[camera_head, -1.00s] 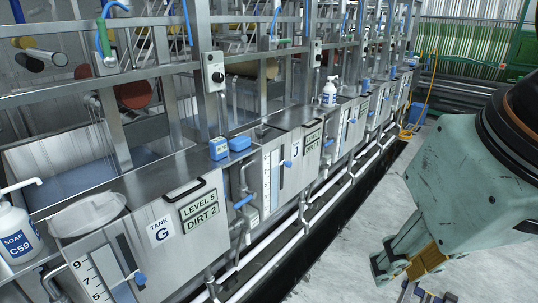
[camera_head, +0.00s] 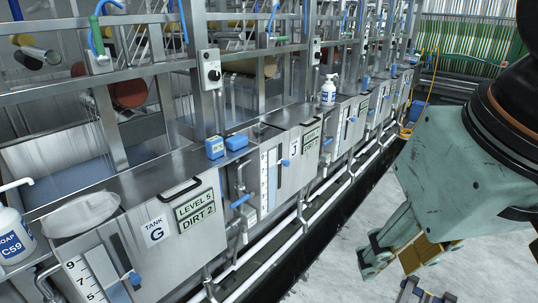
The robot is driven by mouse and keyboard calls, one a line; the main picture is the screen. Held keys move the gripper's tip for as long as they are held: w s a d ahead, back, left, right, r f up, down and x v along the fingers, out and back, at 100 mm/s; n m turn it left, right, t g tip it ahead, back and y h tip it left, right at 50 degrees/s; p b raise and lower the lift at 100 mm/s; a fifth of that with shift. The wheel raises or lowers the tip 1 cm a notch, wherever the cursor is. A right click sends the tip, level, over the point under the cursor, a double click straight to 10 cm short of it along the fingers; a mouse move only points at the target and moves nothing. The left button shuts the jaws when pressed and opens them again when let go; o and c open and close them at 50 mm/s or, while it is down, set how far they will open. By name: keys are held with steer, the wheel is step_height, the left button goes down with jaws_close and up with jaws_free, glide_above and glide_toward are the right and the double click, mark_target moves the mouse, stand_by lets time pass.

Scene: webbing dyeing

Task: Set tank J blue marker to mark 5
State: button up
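Tank J (camera_head: 295,148) is the steel tank in mid-picture, past tank G; part of its front shows at a slant. Its white scale (camera_head: 265,182) stands left of the J label, and the digits are too small to read. The blue marker (camera_head: 285,162) sits in the upper part of the dark slot beside that scale. My gripper (camera_head: 400,275) is at the lower right over the pale floor, apart from the tanks. It is partly cut off by the bottom edge, and its finger opening is not clear.
Tank G (camera_head: 155,232) is nearer, with its own scale and blue marker (camera_head: 135,279). White pipes (camera_head: 270,245) run low along the tanks. The floor (camera_head: 330,260) is clear.

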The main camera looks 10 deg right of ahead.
steer(key=w+a+m+g+y+p, duration=0.1)
steer(key=w+a+m+g+y, duration=0.25)
steer(key=w+a, duration=0.55)
steer(key=w+a+f+m+y+p, duration=0.1)
steer(key=w+a+m+y, duration=0.15)
steer(key=w, duration=0.85)
steer(key=w+a+f+m+t+y+p, duration=0.1)
steer(key=w+f+m+y, duration=0.15)
steer(key=w, duration=0.75)
steer(key=w+a+f+m+y+p, duration=0.1)
steer(key=w+m+y, duration=0.25)
steer(key=w, duration=0.75)
steer(key=w+d+f+m+t+y, duration=0.2)
steer(key=w+d+f+m+t, duration=0.15)
steer(key=w, duration=0.65)
steer(key=m+t+h+p, duration=0.3)
steer(key=m+t, duration=0.6)
steer(key=m, duration=0.2)
glide_toward(288, 163)
steer(key=v, duration=0.2)
steer(key=shift+d+f+n, duration=0.25)
steer(key=shift+d, duration=0.05)
steer(key=shift+w+a, duration=0.1)
steer(key=shift+b+x, duration=1.05)
steer(key=shift+x, duration=5.7)
